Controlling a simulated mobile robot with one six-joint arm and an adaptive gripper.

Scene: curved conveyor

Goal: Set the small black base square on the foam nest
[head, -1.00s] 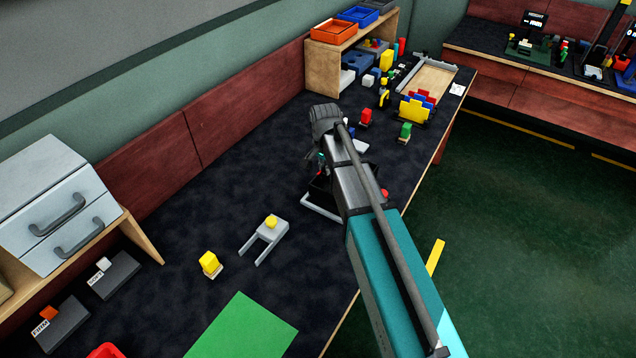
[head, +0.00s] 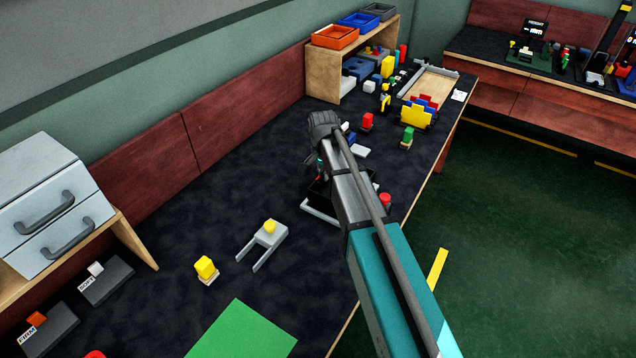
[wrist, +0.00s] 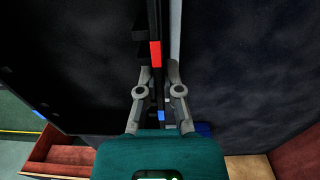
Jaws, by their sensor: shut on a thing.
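My gripper (wrist: 158,75) shows in the wrist view with both fingers close together on a narrow dark piece, which I take for the small black base (wrist: 154,22). A red patch and a small blue patch show along this dark strip. In the head view, my arm and wrist cover most of the gripper. A black shape (head: 318,188) shows below the wrist, just above a pale grey bar (head: 322,213) on the table. This bar may be part of the foam nest; the rest is hidden, and I cannot tell whether base and nest touch.
A grey forked holder with a yellow block (head: 270,227) and another yellow block (head: 205,267) stand left of my arm. A red block (head: 367,121) and a green block (head: 407,137) stand beyond. A red round piece (head: 385,199) is close right of my wrist.

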